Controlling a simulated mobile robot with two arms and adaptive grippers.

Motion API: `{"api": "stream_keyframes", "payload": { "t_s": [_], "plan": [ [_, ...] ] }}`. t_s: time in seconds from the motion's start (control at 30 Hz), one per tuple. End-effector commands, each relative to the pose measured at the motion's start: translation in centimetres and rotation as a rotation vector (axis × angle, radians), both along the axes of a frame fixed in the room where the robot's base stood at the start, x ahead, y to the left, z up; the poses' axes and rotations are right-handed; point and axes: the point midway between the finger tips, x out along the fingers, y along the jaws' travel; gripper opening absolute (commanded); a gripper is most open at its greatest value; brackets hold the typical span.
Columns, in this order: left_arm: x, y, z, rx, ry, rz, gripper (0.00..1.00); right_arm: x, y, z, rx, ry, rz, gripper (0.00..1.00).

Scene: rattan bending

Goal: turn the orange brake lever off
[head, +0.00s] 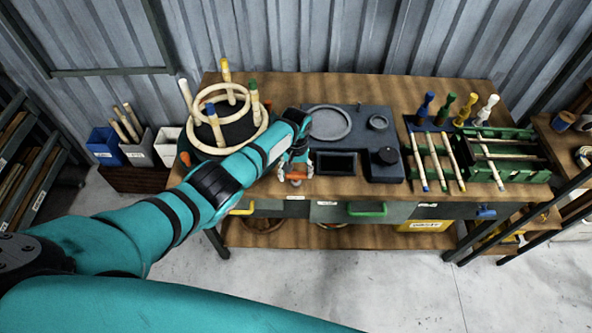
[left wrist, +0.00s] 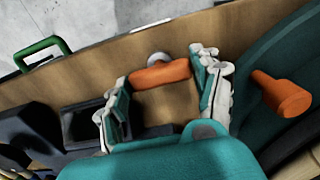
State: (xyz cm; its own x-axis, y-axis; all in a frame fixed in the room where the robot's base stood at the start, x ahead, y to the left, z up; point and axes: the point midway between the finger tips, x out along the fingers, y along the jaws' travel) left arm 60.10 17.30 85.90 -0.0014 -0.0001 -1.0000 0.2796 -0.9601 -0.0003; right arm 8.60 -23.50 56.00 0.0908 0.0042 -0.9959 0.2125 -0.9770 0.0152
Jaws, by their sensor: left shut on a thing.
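An orange lever (head: 185,159) sticks out at the left front of the dark round turntable base (head: 197,150). It also shows as an orange knob (left wrist: 281,94) at the right of the left wrist view, apart from my fingers. My left gripper (head: 296,170) is at the table's front part, right of the turntable. In the left wrist view its fingers (left wrist: 163,88) are shut on a separate orange handle (left wrist: 160,74) with a grey rounded end, above the wood. My forearm hides part of the turntable. My right gripper is in neither view.
Pale rings and colour-topped posts (head: 225,85) stand on the turntable. A dark station (head: 385,133) with a black tray (head: 335,163) is right of my gripper. A green rack (head: 515,160) with sticks is farther right. A green drawer handle (head: 367,209) is below the table edge.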

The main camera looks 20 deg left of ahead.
Motion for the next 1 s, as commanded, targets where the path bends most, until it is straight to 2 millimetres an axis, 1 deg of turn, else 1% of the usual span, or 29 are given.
{"api": "stream_keyframes", "payload": {
  "t_s": [0.47, 0.5, 0.67, 0.87, 1.0],
  "plan": [
    [0.1, 0.02, 0.08, 0.001, -0.003, 0.013, 0.33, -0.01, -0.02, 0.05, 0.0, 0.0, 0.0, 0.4],
    [0.1, 0.02, 0.08, 0.001, -0.003, 0.013, 0.69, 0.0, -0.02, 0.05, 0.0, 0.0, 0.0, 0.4],
    [0.08, 0.01, 0.06, 0.001, -0.002, 0.012, 0.9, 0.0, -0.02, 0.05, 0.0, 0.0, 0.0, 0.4],
    [0.05, 0.01, 0.04, 0.0, -0.001, 0.012, 0.9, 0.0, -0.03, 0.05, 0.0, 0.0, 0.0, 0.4],
    [0.07, 0.0, 0.25, 0.0, -0.002, 0.012, 0.9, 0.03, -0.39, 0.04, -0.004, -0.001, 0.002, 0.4]
  ]
}}
